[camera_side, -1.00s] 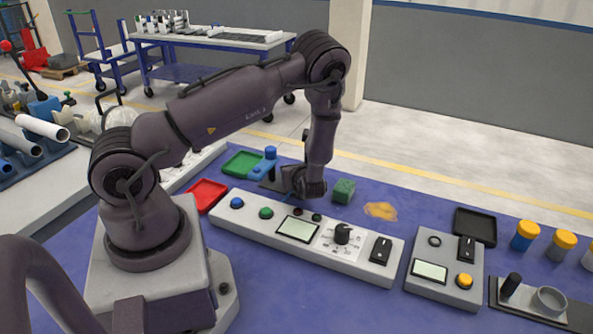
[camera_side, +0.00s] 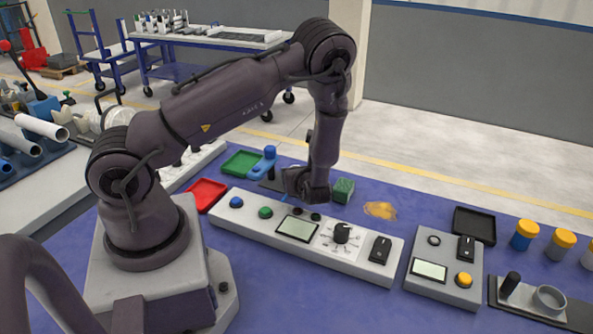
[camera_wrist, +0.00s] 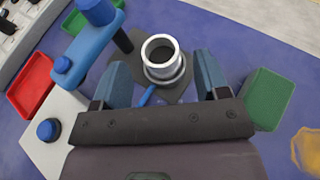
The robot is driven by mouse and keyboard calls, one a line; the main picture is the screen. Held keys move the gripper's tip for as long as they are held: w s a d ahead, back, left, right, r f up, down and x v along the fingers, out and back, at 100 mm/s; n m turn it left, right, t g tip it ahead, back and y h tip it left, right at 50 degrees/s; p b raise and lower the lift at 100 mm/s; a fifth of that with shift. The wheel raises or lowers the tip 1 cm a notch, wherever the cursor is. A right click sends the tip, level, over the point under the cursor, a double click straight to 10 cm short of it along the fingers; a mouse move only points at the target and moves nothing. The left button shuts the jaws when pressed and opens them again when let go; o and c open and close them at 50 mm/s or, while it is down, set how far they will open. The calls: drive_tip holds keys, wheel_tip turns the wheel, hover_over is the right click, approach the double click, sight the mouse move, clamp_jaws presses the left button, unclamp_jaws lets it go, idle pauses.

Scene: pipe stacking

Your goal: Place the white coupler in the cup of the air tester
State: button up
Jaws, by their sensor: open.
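The white coupler (camera_wrist: 164,68), a short pale open tube, stands upright in the wrist view. It appears to sit inside the wider grey cup (camera_wrist: 171,82) of the air tester. The tester has a dark base plate (camera_wrist: 184,97), a black post (camera_wrist: 122,40) and a blue arm (camera_wrist: 90,45), which is swung to the left of the cup. My gripper (camera_wrist: 160,62) is open, with one blue finger on each side of the coupler and a gap to it. In the side view my gripper (camera_side: 305,190) hides the coupler and cup; the blue arm (camera_side: 262,166) shows behind it.
A green block (camera_side: 344,190) lies close right of my gripper. The control panel (camera_side: 300,243) with knobs runs in front. Red (camera_side: 205,194) and green (camera_side: 241,163) trays lie left. Another fixture with a grey ring (camera_side: 549,299) stands far right.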

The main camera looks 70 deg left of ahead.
drive_tip(key=s+d+r+n+t+h, duration=0.1)
drive_tip(key=s+d+r+n+h, duration=0.3)
drive_tip(key=r, duration=0.6)
drive_tip(key=s+d+r+n+t+h, duration=0.1)
drive_tip(key=s+d+r+n+h, duration=0.3)
drive_tip(key=d+r+n, duration=0.5)
drive_tip(key=s+d+r+n+t+h, duration=0.1)
drive_tip(key=s+d+r+n+h, duration=0.4)
drive_tip(key=d+r, duration=0.4)
wheel_tip(320, 180, up, 2)
drive_tip(key=shift+r+n+t, duration=0.1)
drive_tip(key=shift+n+t, duration=0.3)
drive_tip(key=shift+n, duration=0.4)
drive_tip(key=shift+d, duration=0.1)
